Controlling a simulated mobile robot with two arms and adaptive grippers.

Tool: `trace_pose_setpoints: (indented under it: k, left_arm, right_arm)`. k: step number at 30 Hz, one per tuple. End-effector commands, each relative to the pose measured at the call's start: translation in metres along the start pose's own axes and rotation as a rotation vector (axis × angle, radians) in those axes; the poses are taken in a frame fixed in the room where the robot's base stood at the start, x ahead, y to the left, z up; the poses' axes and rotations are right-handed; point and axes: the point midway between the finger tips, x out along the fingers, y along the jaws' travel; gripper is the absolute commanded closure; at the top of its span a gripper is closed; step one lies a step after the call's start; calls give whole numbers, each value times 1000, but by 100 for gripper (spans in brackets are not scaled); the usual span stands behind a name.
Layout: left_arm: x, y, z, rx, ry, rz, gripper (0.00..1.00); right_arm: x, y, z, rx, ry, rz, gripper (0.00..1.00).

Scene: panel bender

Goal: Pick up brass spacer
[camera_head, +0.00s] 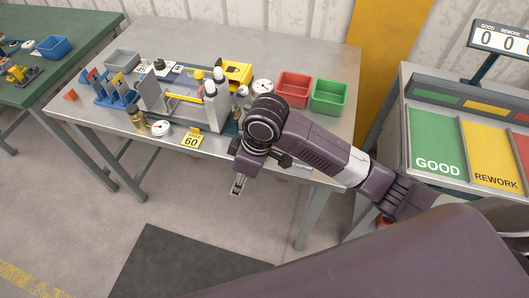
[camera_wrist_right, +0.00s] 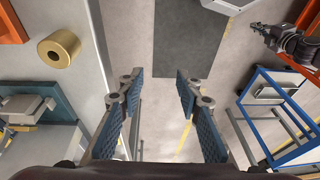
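A brass spacer (camera_wrist_right: 59,48), a short gold cylinder with a hole, shows on the grey tabletop at the upper left of the right wrist view. In the head view I cannot pick it out for sure; my right arm covers part of the table. A brass-coloured piece (camera_head: 137,117) stands at the table's front left there; I cannot tell whether it is the same one. My right gripper (camera_head: 237,187) hangs off the table's front edge, pointing down. In the right wrist view its fingers (camera_wrist_right: 158,88) are apart with only floor between them. My left gripper is not in view.
The grey table (camera_head: 310,55) carries the panel bender (camera_head: 190,95), a red bin (camera_head: 293,88), a green bin (camera_head: 328,96) and dial gauges. A GOOD/REWORK sorting table (camera_head: 437,143) stands at the right. A dark mat (camera_head: 180,262) lies on open floor.

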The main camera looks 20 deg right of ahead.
Motion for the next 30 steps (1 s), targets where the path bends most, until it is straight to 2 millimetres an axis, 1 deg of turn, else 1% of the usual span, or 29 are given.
trace_pose_setpoints:
  k: [1, 5, 9, 12, 15, 18, 20, 22, 26, 30]
  left_arm:
    - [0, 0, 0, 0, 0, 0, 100]
    - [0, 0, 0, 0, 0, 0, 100]
    - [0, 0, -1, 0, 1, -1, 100]
    - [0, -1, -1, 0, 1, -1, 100]
    - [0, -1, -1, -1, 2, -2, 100]
    - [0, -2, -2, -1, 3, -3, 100]
    - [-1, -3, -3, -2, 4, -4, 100]
    - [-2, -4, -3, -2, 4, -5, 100]
    - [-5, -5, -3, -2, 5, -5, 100]
    - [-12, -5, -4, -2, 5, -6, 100]
  right_arm:
    - [-6, 11, -2, -15, -20, 11, 68]
    - [-23, 36, -1, -50, -90, 22, 68]
    - [-48, 67, 4, -62, -170, 35, 68]
    - [-66, 86, 8, -57, -212, 43, 68]
    - [-80, 99, 11, -49, -242, 48, 68]
    - [-88, 106, 13, -41, -259, 49, 68]
    - [-88, 108, 15, -39, -264, 49, 68]
    - [-83, 108, 16, -38, -265, 47, 68]
    - [-68, 108, 20, -37, -265, 46, 68]
    - [-54, 108, 25, -38, -266, 45, 68]
